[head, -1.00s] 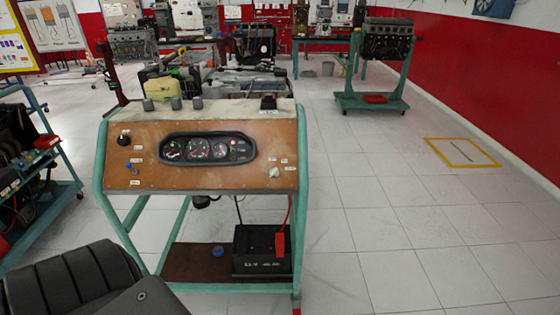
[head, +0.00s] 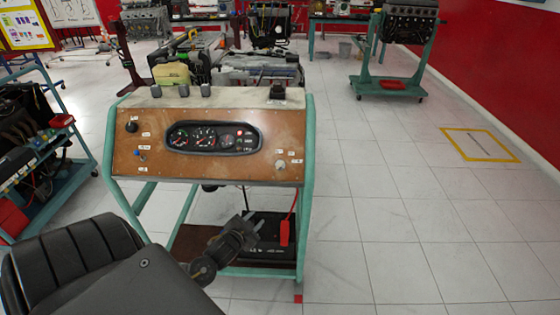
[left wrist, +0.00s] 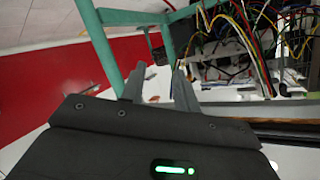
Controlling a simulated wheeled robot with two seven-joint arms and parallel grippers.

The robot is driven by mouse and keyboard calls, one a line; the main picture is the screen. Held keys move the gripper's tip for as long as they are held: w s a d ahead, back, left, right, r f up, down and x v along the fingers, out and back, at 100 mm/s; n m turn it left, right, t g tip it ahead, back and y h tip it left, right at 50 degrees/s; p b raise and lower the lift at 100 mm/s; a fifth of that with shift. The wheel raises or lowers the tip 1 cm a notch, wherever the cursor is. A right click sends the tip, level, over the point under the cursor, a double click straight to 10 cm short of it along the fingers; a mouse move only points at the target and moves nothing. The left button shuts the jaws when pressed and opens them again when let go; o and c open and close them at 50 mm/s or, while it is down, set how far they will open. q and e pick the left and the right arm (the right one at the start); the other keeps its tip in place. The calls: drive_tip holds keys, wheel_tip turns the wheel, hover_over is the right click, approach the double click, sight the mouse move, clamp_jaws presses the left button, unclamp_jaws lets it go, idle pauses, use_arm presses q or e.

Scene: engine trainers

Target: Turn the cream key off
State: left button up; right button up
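The cream key (head: 281,165) is a small pale knob on the right side of the brown instrument panel (head: 215,172). Its exact angle is too small to tell. My left gripper (head: 256,219) is below the panel's lower edge, in front of the black battery and apart from the key. Its two grey fingers also show in the left wrist view (left wrist: 160,83), spread apart with nothing between them. I cannot make out the key in the left wrist view. My right gripper is not in view.
The green stand (head: 307,200) frames the panel, with a black knob (head: 131,127) at its left. The black battery (head: 285,232) with a red clamp (head: 284,233) sits underneath. Wires (left wrist: 265,45) show in the left wrist view. Open tiled floor lies to the right.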

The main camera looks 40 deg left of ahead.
sight(277, 168)
use_arm(q)
wheel_tip(277, 168, up, 17)
drive_tip(key=w+d+t, duration=0.2)
drive_tip(key=t, duration=0.2)
drive_tip(key=shift+m+h, duration=0.3)
drive_tip(key=w, duration=0.3)
drive_tip(key=w+a+p, duration=0.1)
drive_tip(key=w, duration=0.3)
drive_tip(key=w+p, duration=0.1)
drive_tip(key=w, duration=0.3)
drive_tip(key=shift+w+a+r, duration=0.1)
drive_tip(key=shift+a, duration=0.05)
clamp_jaws()
